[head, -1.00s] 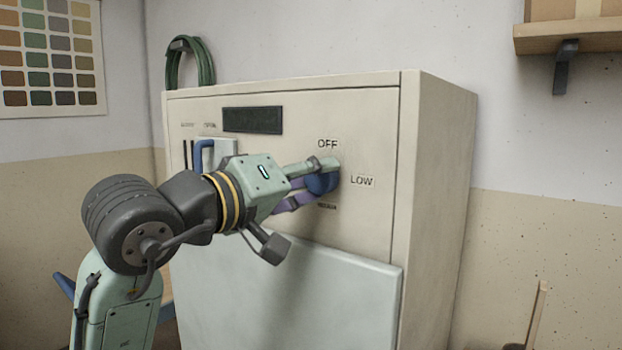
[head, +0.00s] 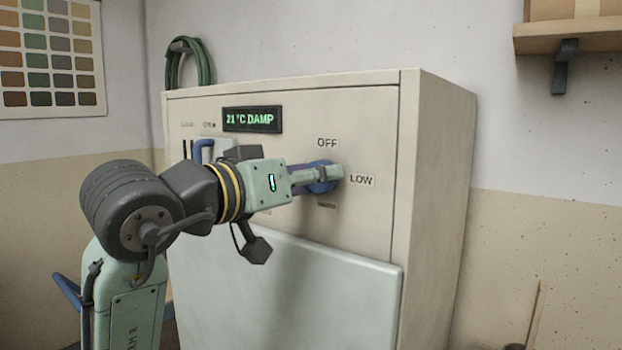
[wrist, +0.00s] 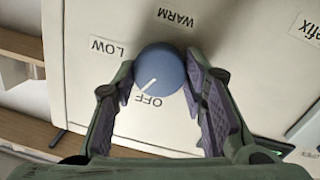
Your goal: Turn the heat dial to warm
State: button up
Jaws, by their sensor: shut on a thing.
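The heat dial (head: 320,187) is a round blue knob on the front of the cream cabinet (head: 350,115). In the wrist view the dial (wrist: 165,72) has a white pointer line, which points between the OFF label (wrist: 148,98) and the LOW label (wrist: 107,47). The WARM label (wrist: 175,17) is on the far side of the dial from OFF. My gripper (wrist: 160,68) is shut on the dial, one finger on each side. In the head view my gripper (head: 328,173) covers part of the dial.
A lit display (head: 252,119) reads 21 °C DAMP. A blue handle (head: 203,150) sits left of my wrist. A pale panel (head: 300,285) juts out below the dial. A green hose coil (head: 190,62) hangs behind the cabinet, and a wooden shelf (head: 570,36) is at upper right.

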jog(key=m+b, duration=0.1)
jog(key=m, duration=0.8)
jog(key=m+t+y+b, duration=0.1)
jog(key=m+b, duration=0.1)
jog(key=m, duration=0.7)
jog(key=m+t+y+b, duration=0.1)
jog(key=m+b, duration=0.1)
jog(key=m, duration=0.8)
jog(key=shift+s+d+f, duration=0.15)
jog(key=shift+d+f, duration=0.05)
jog(key=shift+d, duration=0.05)
dwell(0.5)
jog(key=o, duration=1.2)
jog(key=shift+c, duration=0.2)
